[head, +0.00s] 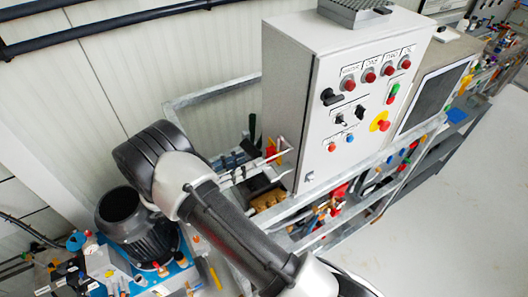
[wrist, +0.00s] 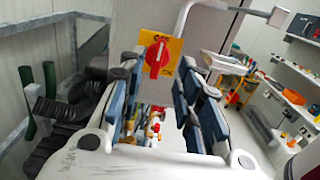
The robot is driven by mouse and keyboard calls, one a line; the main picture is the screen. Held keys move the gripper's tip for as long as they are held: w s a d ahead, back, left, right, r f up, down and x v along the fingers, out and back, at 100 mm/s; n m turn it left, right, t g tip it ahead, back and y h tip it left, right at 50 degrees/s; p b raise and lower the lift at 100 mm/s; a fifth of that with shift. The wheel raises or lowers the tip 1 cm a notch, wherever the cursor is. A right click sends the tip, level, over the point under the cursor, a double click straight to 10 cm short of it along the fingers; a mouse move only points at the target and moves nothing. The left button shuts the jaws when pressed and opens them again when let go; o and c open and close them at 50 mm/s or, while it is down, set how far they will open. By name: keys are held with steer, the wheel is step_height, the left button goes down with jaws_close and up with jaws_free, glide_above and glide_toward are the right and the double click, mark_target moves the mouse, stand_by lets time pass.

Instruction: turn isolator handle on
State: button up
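The isolator handle (wrist: 156,58) is a red knob on a yellow plate (wrist: 174,46) on a grey panel in the wrist view. Its bar stands nearly upright, lined up with the small label at the plate's top; another label is at the lower right. My gripper (wrist: 159,70) is open, its dark blue-grey padded fingers on either side of the handle in the picture. I see no grip on the handle; whether the fingertips reach it in depth I cannot tell.
A grey control cabinet (head: 285,110) with buttons and switches on its front stands in a metal frame (head: 215,92). A pale handle-like bar (wrist: 225,8) crosses near the plate's upper right. A grey motor (head: 135,225) stands at lower left. Open floor (head: 450,220) lies at the right.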

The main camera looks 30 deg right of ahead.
mark_target(266, 153)
steer(key=d, duration=0.8)
steer(key=shift+w+d+p, duration=0.15)
steer(key=shift+d+p, duration=0.15)
steer(key=shift+p, duration=0.05)
steer(key=shift+c, duration=0.6)
jaws_close()
